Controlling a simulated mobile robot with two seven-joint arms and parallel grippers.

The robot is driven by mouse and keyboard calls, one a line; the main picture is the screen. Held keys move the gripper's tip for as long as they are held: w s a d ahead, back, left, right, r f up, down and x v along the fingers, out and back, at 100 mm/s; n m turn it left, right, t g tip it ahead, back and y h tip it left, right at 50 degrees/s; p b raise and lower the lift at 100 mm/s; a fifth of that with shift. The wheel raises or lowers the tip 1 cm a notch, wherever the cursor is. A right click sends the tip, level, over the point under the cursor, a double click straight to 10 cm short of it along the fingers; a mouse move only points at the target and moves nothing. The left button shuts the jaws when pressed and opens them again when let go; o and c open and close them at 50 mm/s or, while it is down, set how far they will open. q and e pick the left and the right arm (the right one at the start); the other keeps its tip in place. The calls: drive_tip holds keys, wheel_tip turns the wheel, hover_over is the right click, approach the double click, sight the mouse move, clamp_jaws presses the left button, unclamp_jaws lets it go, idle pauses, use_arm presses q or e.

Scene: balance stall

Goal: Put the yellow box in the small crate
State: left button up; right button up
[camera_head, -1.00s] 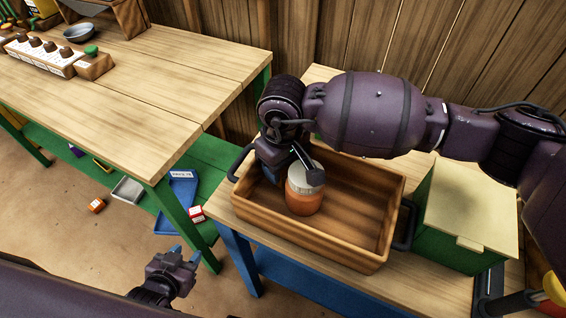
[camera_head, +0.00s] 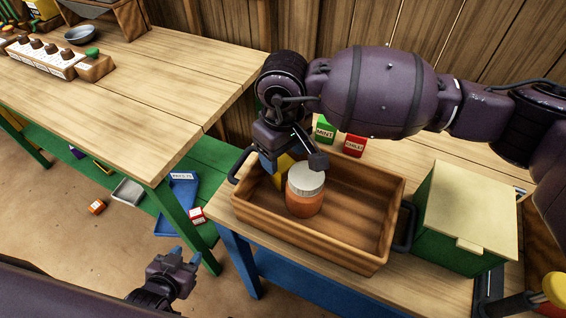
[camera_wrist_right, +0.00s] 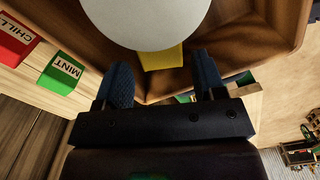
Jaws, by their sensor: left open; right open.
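The wooden crate (camera_head: 352,251) with dark handles stands on the right-hand table. The yellow box (camera_head: 284,166) is inside it at the left end, beside a jar and partly hidden by my right gripper. My right gripper (camera_head: 293,160) is open above that end of the crate. In the right wrist view the yellow box (camera_wrist_right: 162,59) lies beyond the gap between the open fingers (camera_wrist_right: 164,80), partly covered by the jar's lid. My left gripper (camera_head: 180,258) is open and empty, low over the floor at the lower left.
The orange jar (camera_head: 304,203) with a white lid stands in the crate. A green MINT box (camera_head: 324,130) and a red CHILLI box (camera_head: 354,146) stand behind it. A green box with a cream lid (camera_head: 466,210) is to the right. Another table (camera_head: 130,100) stands left.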

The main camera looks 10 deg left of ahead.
sight(283, 164)
wheel_tip(283, 164, up, 8)
drive_tip(key=shift+f, duration=0.2)
idle(0.5)
